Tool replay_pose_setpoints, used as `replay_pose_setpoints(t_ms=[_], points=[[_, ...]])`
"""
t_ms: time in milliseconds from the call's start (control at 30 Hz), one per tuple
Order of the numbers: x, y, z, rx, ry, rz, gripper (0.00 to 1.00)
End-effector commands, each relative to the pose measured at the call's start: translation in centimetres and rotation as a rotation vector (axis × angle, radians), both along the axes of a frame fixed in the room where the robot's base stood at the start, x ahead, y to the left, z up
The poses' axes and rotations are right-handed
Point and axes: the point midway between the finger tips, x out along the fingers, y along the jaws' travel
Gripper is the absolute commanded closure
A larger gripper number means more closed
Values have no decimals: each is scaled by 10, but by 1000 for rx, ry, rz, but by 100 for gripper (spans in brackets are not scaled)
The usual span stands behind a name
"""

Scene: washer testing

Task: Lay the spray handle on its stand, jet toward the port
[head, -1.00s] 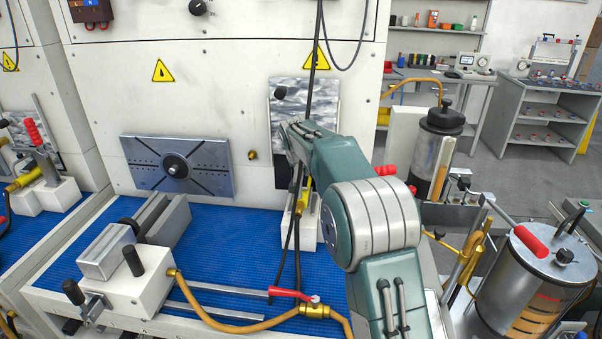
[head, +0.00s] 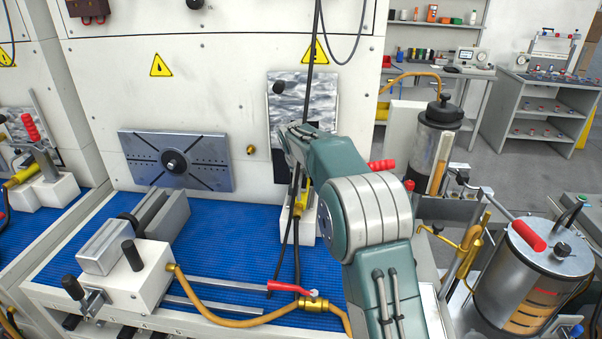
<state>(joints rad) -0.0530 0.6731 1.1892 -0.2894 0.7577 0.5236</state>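A white stand block (head: 308,232) is at the back of the blue mat, partly hidden by my arm. A yellow part (head: 303,198), which looks like the spray handle's body, shows just above it beside dark hoses. A red grip (head: 382,165) sticks out to the right of my arm; whether it joins the yellow part is hidden. My teal arm reaches toward the grey-and-white patterned panel above the stand. My gripper's fingers are hidden behind the arm, so I cannot see what they hold. I cannot tell which opening is the port or where the jet points.
A slotted metal plate (head: 176,162) is on the white wall at left. A vise-like fixture (head: 135,270) is on the front left of the blue mat (head: 232,245). A red-levered valve (head: 312,303) and yellow hose lie in front. Metal canisters (head: 535,270) stand at right.

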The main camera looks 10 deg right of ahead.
Motion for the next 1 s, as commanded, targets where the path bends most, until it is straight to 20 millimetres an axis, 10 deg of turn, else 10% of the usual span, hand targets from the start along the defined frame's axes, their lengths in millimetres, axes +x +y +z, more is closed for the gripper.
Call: replay_pose_setpoints(t_ms=[467, 1000], points=[[-4, 1, 4, 0, 3, -1, 45], [-54, 19, 88, -1, 1, 0, 45]])
